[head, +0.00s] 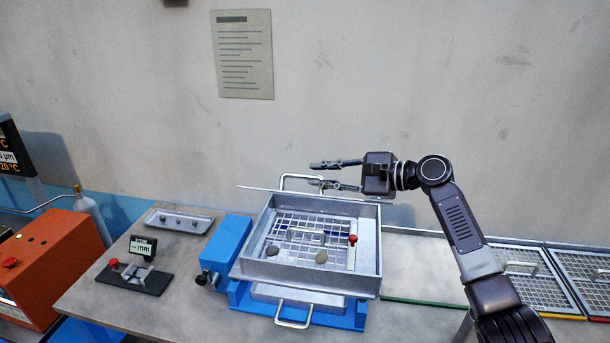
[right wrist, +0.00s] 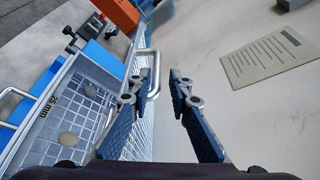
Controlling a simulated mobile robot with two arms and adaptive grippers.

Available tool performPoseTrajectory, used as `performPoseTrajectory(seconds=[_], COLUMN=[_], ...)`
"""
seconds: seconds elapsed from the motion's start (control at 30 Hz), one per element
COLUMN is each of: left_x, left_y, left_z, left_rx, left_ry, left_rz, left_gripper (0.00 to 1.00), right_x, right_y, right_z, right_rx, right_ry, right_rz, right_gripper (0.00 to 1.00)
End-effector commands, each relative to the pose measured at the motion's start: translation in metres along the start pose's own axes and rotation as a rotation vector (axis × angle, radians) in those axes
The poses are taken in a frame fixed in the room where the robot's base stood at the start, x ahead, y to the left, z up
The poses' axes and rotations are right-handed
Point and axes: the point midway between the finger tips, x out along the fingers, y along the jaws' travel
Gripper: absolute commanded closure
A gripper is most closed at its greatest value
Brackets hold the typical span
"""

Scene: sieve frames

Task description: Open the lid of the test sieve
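The test sieve (head: 369,240) is an open grey metal box on a blue base, with a wire mesh and several stones inside. Its lid (head: 258,189) stands up at the back edge, seen nearly edge-on. In the right wrist view the lid's mesh (right wrist: 145,128) rises beside the sieve. The lid's handle (head: 300,176) sticks out behind the lid. My right gripper (head: 332,174) is open at that handle; in the right wrist view one finger is close to the handle (right wrist: 154,80), but contact is unclear. My left gripper is out of view.
A small gauge (head: 143,247) on a black stand and a grey tray (head: 179,221) are left of the sieve. An orange machine (head: 50,255) stands farther left. Framed mesh panels (head: 585,270) lie at right. The wall is close behind.

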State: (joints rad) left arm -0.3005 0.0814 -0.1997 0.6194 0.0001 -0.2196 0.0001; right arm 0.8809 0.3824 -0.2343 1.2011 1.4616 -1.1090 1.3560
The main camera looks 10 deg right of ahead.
Motion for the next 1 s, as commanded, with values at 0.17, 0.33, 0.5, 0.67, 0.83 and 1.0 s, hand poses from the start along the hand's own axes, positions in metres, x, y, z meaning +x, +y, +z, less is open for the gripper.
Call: performPoseTrajectory(seconds=[0.17,0.33,0.5,0.67,0.83,1.0], left_x=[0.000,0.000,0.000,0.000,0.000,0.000], left_y=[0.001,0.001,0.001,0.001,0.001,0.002], left_z=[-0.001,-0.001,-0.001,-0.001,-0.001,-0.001], left_rx=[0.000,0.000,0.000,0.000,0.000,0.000], left_ry=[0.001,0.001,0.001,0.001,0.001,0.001], left_rz=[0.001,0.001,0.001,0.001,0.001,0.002], left_gripper=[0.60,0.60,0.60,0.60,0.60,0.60], right_x=[-0.038,-0.057,-0.062,-0.062,-0.058,-0.039], right_y=[-0.001,0.000,0.000,0.000,0.013,0.094], right_z=[-0.002,-0.002,-0.001,-0.001,-0.003,-0.020], right_rx=[-0.001,0.000,0.000,0.000,-0.020,-0.185], right_ry=[0.006,0.003,0.001,0.001,0.010,0.070], right_rz=[-0.003,-0.002,0.000,0.000,0.019,0.141], right_gripper=[0.83,0.83,0.83,0.83,0.83,0.83])
